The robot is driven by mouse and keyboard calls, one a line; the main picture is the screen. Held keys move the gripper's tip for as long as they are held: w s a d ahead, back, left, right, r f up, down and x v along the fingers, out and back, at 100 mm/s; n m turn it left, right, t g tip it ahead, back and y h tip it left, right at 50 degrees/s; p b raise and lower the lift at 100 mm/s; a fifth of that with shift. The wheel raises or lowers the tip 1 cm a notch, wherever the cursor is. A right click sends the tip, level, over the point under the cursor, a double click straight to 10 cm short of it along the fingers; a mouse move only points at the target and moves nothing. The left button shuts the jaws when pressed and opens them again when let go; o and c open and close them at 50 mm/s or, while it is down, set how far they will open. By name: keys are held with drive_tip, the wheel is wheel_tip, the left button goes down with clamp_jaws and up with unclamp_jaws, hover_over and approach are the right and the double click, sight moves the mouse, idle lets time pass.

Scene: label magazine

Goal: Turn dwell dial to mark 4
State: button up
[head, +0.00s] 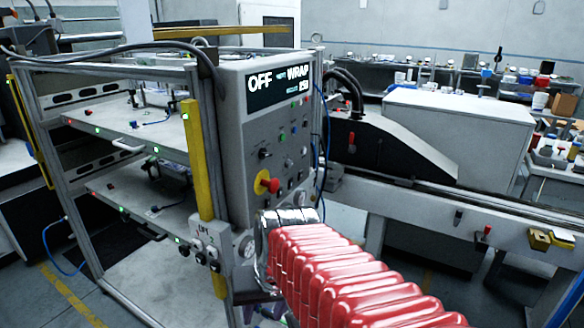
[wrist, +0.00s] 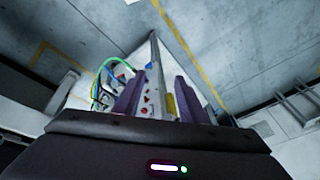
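A grey control panel (head: 270,140) stands in the middle of the head view, with a display reading OFF and WRAP. Small knobs, buttons and lights cover its face. A black knob (head: 264,153) sits above a red mushroom button (head: 267,183) on a yellow base. I cannot tell which control is the dwell dial; no mark is readable. My red-sleeved arm reaches toward the panel's lower part and covers some of it. In the wrist view my gripper (wrist: 158,92) has its two purple fingers apart with nothing held between them. Panel parts with small red controls show beyond the fingers.
A metal rack with shelves (head: 130,135) fills the left. A conveyor rail (head: 450,205) and white cabinet (head: 460,125) are on the right.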

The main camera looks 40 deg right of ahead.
sight(290, 165)
drive_tip(key=w+d+m+t+y, duration=0.2)
drive_tip(key=w+d+m+y, duration=0.1)
drive_tip(key=d+m, duration=0.65)
drive_tip(key=w+d+m+t+y, duration=0.2)
drive_tip(key=w+d+m+y, duration=0.15)
drive_tip(key=d+m, duration=0.6)
drive_tip(key=w+d+r+m+t, duration=0.3)
drive_tip(key=d+r+m+t, duration=0.6)
drive_tip(key=d+r+m, duration=0.3)
drive_tip(key=shift+w+d+r, duration=0.2)
drive_tip(key=shift+d+r, duration=0.4)
drive_tip(key=shift+d, duration=0.55)
drive_tip(key=x, duration=1.3)
drive_tip(key=shift+w+r, duration=0.1)
drive_tip(key=shift+w, duration=0.3)
drive_tip(key=shift+c, duration=0.7)
drive_tip(key=shift+a, duration=0.1)
clamp_jaws()
